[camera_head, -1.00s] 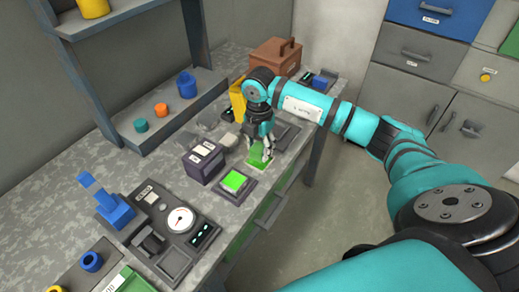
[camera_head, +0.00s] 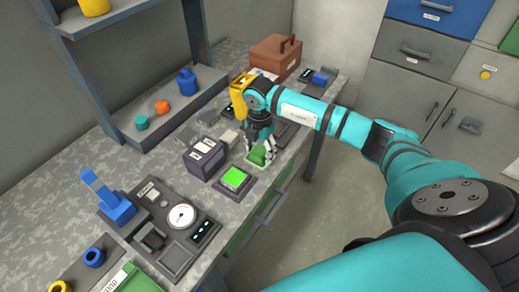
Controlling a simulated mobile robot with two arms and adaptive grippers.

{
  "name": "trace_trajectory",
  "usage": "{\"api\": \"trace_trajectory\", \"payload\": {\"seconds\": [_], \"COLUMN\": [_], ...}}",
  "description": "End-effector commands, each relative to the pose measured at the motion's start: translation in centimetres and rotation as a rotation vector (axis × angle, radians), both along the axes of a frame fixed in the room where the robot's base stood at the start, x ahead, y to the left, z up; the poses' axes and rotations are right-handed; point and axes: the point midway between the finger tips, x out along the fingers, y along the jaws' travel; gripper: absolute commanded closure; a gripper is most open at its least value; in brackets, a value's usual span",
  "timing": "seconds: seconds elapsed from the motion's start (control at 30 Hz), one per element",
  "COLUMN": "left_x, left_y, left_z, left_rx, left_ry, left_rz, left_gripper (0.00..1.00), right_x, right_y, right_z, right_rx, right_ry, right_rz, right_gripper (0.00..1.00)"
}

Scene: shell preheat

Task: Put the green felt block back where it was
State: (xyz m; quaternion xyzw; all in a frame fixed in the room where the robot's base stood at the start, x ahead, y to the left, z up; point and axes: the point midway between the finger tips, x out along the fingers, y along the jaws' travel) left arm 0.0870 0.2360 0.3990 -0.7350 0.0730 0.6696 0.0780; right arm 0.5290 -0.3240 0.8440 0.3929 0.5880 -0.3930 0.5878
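The green felt block (camera_head: 258,157) appears as a small green piece near the front edge of the workbench, partly hidden by my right gripper. My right gripper (camera_head: 260,153) points down with its fingertips at the block. At this size I cannot tell whether the fingers are closed on it or only around it, or whether it touches the surface below. My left gripper is not in view.
A dark box with white labels (camera_head: 204,158) stands close left of the gripper. A gauge panel (camera_head: 181,216) and a blue device (camera_head: 115,205) are further left. A brown case (camera_head: 275,57) stands at the back.

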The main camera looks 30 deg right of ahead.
Motion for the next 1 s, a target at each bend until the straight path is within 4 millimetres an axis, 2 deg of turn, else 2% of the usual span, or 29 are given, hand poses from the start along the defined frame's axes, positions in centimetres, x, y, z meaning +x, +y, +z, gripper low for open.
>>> {"api": "trace_trajectory", "payload": {"seconds": [0.27, 0.4, 0.53, 0.8, 1.0], "left_x": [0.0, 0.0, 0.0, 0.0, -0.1], "left_y": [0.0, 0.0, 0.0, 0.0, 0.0], "left_z": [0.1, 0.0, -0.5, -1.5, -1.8], "left_rx": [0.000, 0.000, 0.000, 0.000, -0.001], "left_ry": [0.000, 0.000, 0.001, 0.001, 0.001], "left_rz": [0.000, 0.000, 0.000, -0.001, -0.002], "left_gripper": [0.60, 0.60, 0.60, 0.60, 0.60], "right_x": [0.0, 0.1, 0.1, 0.1, 0.1], "right_y": [0.0, 0.0, 0.0, 0.0, 0.0], "right_z": [0.1, 1.0, 3.3, 9.1, 11.7], "right_rx": [0.000, 0.000, 0.000, 0.000, 0.000], "right_ry": [0.000, -0.002, -0.005, -0.005, -0.002], "right_rz": [0.000, 0.001, 0.001, 0.000, 0.000], "right_gripper": [0.34, 0.34, 0.34, 0.34, 0.34]}}
